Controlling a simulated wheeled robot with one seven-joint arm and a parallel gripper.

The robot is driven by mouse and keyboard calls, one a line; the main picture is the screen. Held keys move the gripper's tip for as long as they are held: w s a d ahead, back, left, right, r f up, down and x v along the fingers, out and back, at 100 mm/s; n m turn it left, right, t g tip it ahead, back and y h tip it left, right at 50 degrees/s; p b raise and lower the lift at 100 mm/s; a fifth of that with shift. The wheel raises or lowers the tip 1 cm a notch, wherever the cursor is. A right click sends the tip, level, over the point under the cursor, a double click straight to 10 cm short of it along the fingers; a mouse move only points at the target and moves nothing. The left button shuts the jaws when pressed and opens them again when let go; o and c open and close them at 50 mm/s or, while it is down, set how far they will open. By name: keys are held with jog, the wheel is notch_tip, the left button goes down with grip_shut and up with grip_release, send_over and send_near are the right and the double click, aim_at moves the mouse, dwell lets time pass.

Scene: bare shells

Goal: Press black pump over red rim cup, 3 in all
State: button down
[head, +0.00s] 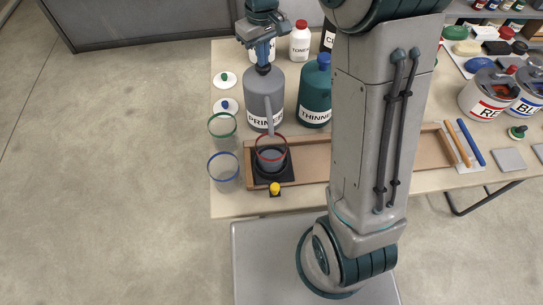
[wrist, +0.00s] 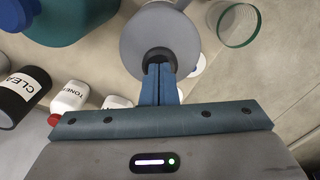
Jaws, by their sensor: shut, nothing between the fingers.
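The grey PRIMER bottle (head: 263,92) stands at the left of the bench, its grey spout reaching forward toward the red rim cup (head: 259,150). That clear cup stands on a black square stand (head: 288,178), with grey-blue content low inside. My gripper (head: 262,64) is shut and empty, pointing down onto the top of the PRIMER bottle. In the wrist view the blue fingertips (wrist: 160,70) meet at the black pump top (wrist: 153,54) on the grey bottle (wrist: 186,42). The fingers hide most of the pump; I cannot tell whether they touch it or how far down it is.
A green rim cup (head: 222,125) and a blue rim cup (head: 223,168) stand left of the red one. The teal THINNER jug (head: 314,95) is close on the right. A white TONER bottle (head: 299,44) stands behind. A yellow knob (head: 275,188) is in front of the stand.

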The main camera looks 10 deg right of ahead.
jog(key=shift+f, duration=0.35)
jog(key=shift+s, duration=0.1)
jog(key=shift+r, duration=0.15)
jog(key=shift+r+p, duration=1.25)
jog(key=shift+r, duration=0.3)
jog(key=shift+f, duration=0.1)
jog(key=shift+f+b, duration=1.05)
jog(key=shift+f, duration=0.5)
jog(key=shift+r, duration=0.1)
jog(key=shift+r+p, duration=1.25)
jog(key=shift+r, duration=0.3)
